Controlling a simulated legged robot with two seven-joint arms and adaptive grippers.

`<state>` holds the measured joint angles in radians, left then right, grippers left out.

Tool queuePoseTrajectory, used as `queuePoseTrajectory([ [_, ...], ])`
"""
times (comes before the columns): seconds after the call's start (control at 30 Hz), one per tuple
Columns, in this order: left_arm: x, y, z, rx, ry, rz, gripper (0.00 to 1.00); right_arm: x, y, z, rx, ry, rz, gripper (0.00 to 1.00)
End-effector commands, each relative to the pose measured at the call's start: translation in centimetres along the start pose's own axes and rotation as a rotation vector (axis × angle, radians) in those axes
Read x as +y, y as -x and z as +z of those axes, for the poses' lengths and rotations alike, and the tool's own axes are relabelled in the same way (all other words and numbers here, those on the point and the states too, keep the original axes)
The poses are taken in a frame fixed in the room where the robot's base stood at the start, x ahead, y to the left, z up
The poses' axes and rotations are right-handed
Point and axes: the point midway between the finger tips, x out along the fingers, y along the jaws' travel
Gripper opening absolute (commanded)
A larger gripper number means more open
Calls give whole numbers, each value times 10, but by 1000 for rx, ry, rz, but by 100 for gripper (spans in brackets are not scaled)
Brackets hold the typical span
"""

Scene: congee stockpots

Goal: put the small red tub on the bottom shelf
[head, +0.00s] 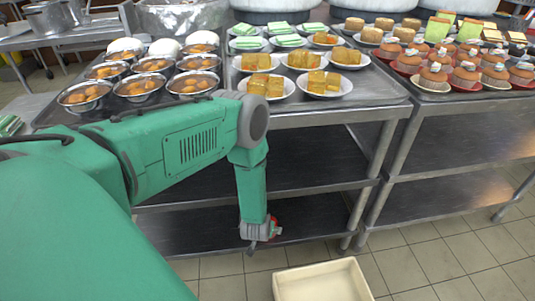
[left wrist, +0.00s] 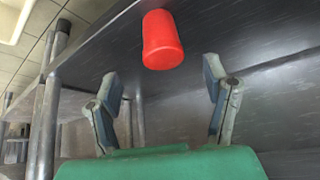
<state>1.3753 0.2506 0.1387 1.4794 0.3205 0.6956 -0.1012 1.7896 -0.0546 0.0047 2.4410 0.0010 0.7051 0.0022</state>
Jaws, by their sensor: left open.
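The small red tub (left wrist: 162,40) shows in the left wrist view against the dark bottom shelf (left wrist: 255,85), near its edge. In the head view only a little red of the tub (head: 276,227) shows beside my gripper, at the front of the bottom shelf (head: 190,233). My left gripper (head: 262,232) reaches down in front of the shelves. In the left wrist view the left gripper (left wrist: 162,78) has its fingers spread wide, with nothing between them. The tub is just beyond the fingertips, apart from them. My right gripper is not in view.
Above the bottom shelf is a middle shelf (head: 315,170). The steel top (head: 365,92) holds plates of cakes and bowls. A cream bin (head: 322,282) stands on the floor in front. Table legs (head: 367,215) stand to the right. Much of the bottom shelf looks bare.

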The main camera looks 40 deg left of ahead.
Motion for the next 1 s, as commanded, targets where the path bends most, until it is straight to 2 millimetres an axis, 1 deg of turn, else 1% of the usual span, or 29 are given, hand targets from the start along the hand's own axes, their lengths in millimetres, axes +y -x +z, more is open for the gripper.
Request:
queuePoseTrajectory([
  [0.03, 0, 8, -2, 0, -1, 0, 69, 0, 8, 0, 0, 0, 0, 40],
  [0.23, 2, 19, 2, -7, -6, 5, 69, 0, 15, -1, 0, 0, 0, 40],
  [0.27, 5, 22, 5, -14, -13, 10, 69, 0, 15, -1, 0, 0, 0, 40],
  [0.37, 19, 47, 23, -67, -69, 44, 69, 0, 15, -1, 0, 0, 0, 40],
  [0.47, 32, 94, 53, -157, -170, 93, 69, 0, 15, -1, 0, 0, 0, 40],
  [0.5, 34, 116, 66, -198, -217, 112, 69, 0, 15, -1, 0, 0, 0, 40],
  [0.53, 33, 134, 75, -229, -252, 125, 69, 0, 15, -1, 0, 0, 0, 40],
  [0.57, 32, 152, 84, -259, -287, 135, 69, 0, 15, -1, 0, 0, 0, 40],
  [0.6, 28, 175, 94, -297, -332, 148, 69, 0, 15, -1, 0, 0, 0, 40],
  [0.63, 24, 192, 101, -326, -363, 156, 69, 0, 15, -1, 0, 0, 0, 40],
  [0.67, 19, 208, 107, -352, -391, 160, 69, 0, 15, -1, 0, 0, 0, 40],
  [0.7, 13, 229, 114, -385, -425, 165, 69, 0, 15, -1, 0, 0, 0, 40],
  [0.8, -3, 270, 127, -450, -492, 171, 69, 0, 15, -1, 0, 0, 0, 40],
  [0.9, -14, 294, 133, -488, -527, 171, 69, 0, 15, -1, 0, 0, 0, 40],
  [1.0, -19, 303, 136, -504, -539, 171, 69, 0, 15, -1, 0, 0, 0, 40],
])
